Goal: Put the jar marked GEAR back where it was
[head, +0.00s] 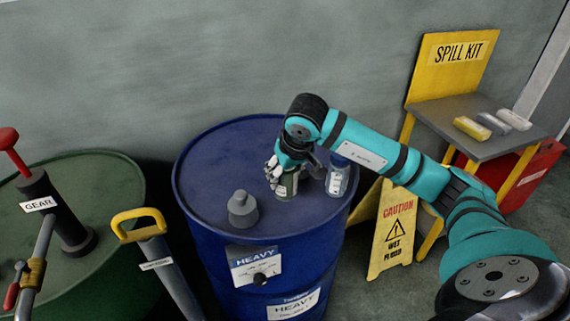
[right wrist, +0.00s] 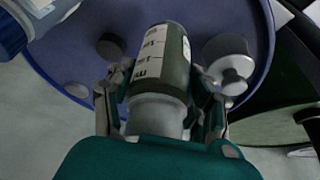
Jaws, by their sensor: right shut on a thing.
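A dark green jar (head: 287,187) with a pale label is on or just above the top of the blue drum (head: 215,165); I cannot tell whether it touches. My right gripper (head: 288,174) is shut on it from above. In the right wrist view the jar (right wrist: 164,55) lies between the two fingers of the gripper (right wrist: 162,82), with measuring marks on its side. No GEAR word is readable on it. A second jar (head: 338,178), clear and bluish with a label, stands just right of it. My left gripper is not in view.
A grey stepped cap or funnel (head: 242,209) stands on the drum, left of the jar. A green drum (head: 95,185) with a GEAR-labelled pump (head: 52,208) is at left. A yellow-handled pump (head: 155,250) stands between. A caution sign (head: 392,235) and spill-kit stand (head: 465,105) are at right.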

